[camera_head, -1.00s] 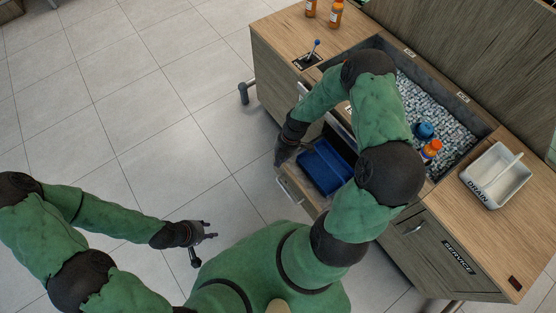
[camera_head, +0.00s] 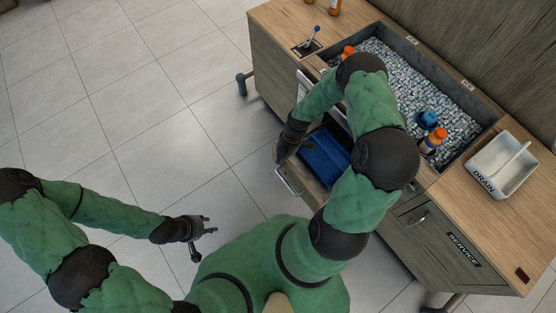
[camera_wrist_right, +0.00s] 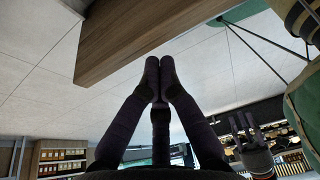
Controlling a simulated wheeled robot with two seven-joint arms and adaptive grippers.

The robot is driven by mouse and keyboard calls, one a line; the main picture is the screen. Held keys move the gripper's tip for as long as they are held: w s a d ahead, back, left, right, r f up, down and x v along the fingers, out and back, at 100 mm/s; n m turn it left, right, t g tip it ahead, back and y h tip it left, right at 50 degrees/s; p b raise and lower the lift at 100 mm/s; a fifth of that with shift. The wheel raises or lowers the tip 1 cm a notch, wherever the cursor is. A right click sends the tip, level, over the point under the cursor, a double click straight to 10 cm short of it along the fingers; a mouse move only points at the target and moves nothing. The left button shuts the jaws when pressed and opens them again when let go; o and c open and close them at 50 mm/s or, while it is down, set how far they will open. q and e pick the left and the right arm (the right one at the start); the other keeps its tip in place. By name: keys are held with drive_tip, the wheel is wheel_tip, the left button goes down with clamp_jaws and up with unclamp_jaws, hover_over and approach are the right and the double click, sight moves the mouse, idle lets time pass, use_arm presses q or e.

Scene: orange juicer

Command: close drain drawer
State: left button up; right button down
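An open drawer (camera_head: 301,188) with a metal handle (camera_head: 288,181) sticks out from the cabinet's front and holds a blue tray (camera_head: 325,158). No drain label is readable on it; my right arm hides part of it. My right gripper (camera_head: 281,156) is at the drawer's outer left corner. In the right wrist view my right gripper's (camera_wrist_right: 160,66) fingertips are together with nothing between them, near a wooden panel edge (camera_wrist_right: 140,35); contact cannot be told. My left gripper (camera_head: 213,224) is open and empty above the floor, left of the drawer.
A white container marked DRAIN (camera_head: 501,166) stands on the cabinet top (camera_head: 455,190). A shut drawer marked SERVICE (camera_head: 440,240) is at right. The floor at left is clear.

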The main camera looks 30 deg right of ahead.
drive_tip(key=w+d+b, duration=0.1)
drive_tip(key=d+b, duration=0.2)
drive_tip(key=d, duration=1.1)
drive_tip(key=shift+d+b, duration=0.35)
drive_tip(key=shift+b, duration=0.05)
drive_tip(key=shift+w, duration=0.1)
